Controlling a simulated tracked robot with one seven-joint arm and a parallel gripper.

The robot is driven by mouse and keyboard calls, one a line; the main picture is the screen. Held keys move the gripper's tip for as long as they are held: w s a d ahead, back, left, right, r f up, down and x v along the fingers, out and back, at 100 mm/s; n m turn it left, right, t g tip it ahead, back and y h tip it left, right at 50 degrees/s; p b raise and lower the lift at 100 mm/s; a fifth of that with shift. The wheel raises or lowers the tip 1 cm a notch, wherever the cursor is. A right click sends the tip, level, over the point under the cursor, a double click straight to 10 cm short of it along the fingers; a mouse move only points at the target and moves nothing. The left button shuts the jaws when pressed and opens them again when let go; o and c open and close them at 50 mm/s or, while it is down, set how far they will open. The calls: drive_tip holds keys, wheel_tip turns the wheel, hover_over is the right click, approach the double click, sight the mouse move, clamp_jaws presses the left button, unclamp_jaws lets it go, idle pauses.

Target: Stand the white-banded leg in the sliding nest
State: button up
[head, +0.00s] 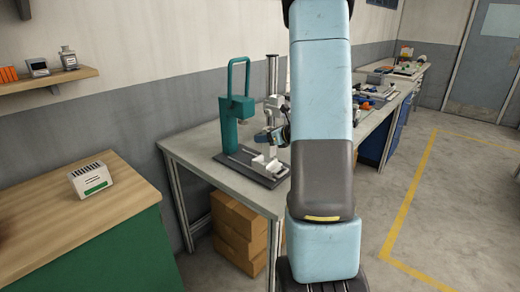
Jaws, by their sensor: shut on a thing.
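My gripper (271,144) is over the grey workbench, just left of my blue arm, which hides part of it. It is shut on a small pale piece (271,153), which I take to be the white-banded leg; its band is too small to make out. Just below is a white block (260,163), likely the sliding nest, on a dark base plate (240,166) with rails. I cannot tell whether the held piece touches the block. The right end of the base plate is hidden behind my arm.
A teal press (236,112) with an arched handle stands at the left of the plate. A grey column (272,78) rises behind. Cardboard boxes (238,230) sit under the workbench (200,148). A wooden-topped green cabinet (75,215) stands at left, bearing a white box (90,180).

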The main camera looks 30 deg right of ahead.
drive_tip(key=shift+w+a+f, duration=0.15)
drive_tip(key=shift+w+f, duration=0.15)
drive_tip(key=shift+f, duration=0.6)
drive_tip(key=shift+w+a+f, duration=0.2)
drive_tip(key=shift+w+f, duration=0.1)
drive_tip(key=shift+f, duration=0.65)
drive_tip(key=shift+w+a+f, duration=0.15)
drive_tip(key=shift+w+f, duration=0.15)
drive_tip(key=shift+f, duration=0.6)
drive_tip(key=shift+f, duration=0.1)
drive_tip(key=o, duration=1.2)
